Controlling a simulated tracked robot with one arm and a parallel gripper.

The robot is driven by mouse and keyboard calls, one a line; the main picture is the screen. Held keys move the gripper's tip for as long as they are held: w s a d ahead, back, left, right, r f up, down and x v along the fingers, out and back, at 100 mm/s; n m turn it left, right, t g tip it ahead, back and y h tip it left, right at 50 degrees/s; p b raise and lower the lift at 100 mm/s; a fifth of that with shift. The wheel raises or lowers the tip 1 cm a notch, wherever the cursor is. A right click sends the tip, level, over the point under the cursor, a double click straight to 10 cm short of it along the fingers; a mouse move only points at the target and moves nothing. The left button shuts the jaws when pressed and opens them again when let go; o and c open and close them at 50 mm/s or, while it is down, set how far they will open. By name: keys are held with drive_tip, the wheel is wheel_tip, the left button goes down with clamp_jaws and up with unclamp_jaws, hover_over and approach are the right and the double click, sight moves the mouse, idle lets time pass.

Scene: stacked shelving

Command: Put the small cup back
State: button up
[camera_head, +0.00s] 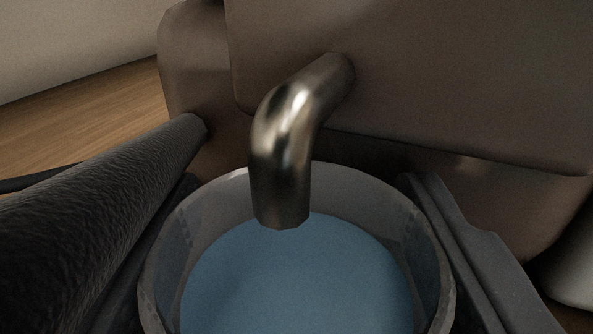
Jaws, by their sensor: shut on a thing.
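The small cup (425,245) is a greyish, translucent round cup with blue liquid (300,275) inside, at the bottom centre of the head camera view. My gripper (300,215) is shut on the cup, with one dark finger on its left side and one on its right. The cup looks upright. Its lower part is cut off by the picture's edge.
The spout comes out of a brown machine body (430,80) close behind the cup. A black textured handle-like bar (100,195) runs along the left, close to my left finger. A wooden surface (90,125) shows at the far left. A pale rounded object (575,265) is at the right edge.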

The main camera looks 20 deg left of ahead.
drive_tip(key=shift+s, duration=0.15)
drive_tip(key=shift+a, duration=0.1)
drive_tip(key=shift+f, duration=0.15)
drive_tip(key=o, duration=1.1)
drive_tip(key=shift+f+b, duration=0.1)
drive_tip(key=shift+b, duration=0.3)
drive_tip(key=shift+b+v, duration=2.05)
drive_tip(key=shift+v, duration=4.8)
